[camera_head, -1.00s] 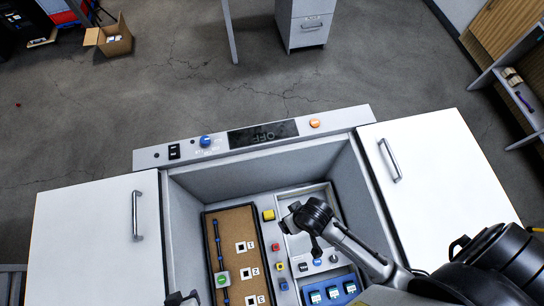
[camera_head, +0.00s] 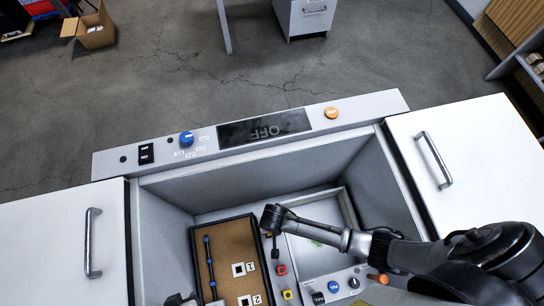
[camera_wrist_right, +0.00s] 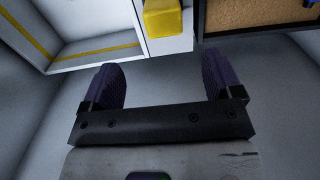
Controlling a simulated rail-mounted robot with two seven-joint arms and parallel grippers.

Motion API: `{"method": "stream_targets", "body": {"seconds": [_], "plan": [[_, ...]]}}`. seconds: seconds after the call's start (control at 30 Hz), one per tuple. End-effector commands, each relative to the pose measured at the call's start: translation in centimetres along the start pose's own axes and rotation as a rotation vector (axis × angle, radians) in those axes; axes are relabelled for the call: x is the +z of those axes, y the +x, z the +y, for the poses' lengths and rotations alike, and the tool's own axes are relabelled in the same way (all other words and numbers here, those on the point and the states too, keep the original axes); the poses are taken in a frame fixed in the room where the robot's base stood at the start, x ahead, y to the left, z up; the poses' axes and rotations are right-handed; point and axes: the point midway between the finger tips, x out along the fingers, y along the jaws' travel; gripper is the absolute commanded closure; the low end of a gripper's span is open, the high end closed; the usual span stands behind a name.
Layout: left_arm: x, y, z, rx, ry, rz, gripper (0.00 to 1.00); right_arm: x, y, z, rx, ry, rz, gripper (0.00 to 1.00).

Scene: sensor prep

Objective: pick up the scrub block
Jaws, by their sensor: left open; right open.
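The yellow block (camera_wrist_right: 163,18), which I take as the scrub block, sits on a pale ledge between the white tray and the cork board, at the top middle of the right wrist view. In the head view it is mostly hidden behind my right gripper (camera_head: 275,246). The right gripper is open and empty. In the wrist view its two purple-padded fingers (camera_wrist_right: 163,85) are spread, with the block beyond their tips, between them in the picture and not touching. My left gripper (camera_head: 181,299) only just shows at the bottom edge of the head view; I see nothing held in it.
The cork board (camera_head: 228,250) in a dark frame lies left in the sunken basin, and the white tray (camera_head: 349,207) right. Small buttons, including a red one (camera_head: 281,270), stand near the right gripper. Basin walls (camera_head: 262,178) and a raised control panel (camera_head: 225,138) bound the space.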

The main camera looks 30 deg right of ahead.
Motion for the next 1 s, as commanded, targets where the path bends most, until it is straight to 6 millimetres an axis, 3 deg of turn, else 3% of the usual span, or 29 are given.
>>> {"method": "stream_targets", "body": {"seconds": [0.1,0.3,0.57,1.0], "plan": [[0.3,1.1,0.1,0.001,-0.002,0.003,0.57,0.0,2.6,0.0,0.001,-0.001,-0.001,0.15],[0.5,2.1,0.3,0.006,-0.008,0.004,0.57,0.0,5.3,-0.1,0.0,-0.002,-0.001,0.15],[0.5,2.5,0.5,0.01,-0.013,0.006,0.57,0.0,6.5,-0.1,-0.002,-0.002,0.0,0.15],[1.4,5.1,0.3,0.003,-0.004,0.003,0.57,0.1,11.4,-0.5,-0.002,-0.002,0.0,0.15]]}}
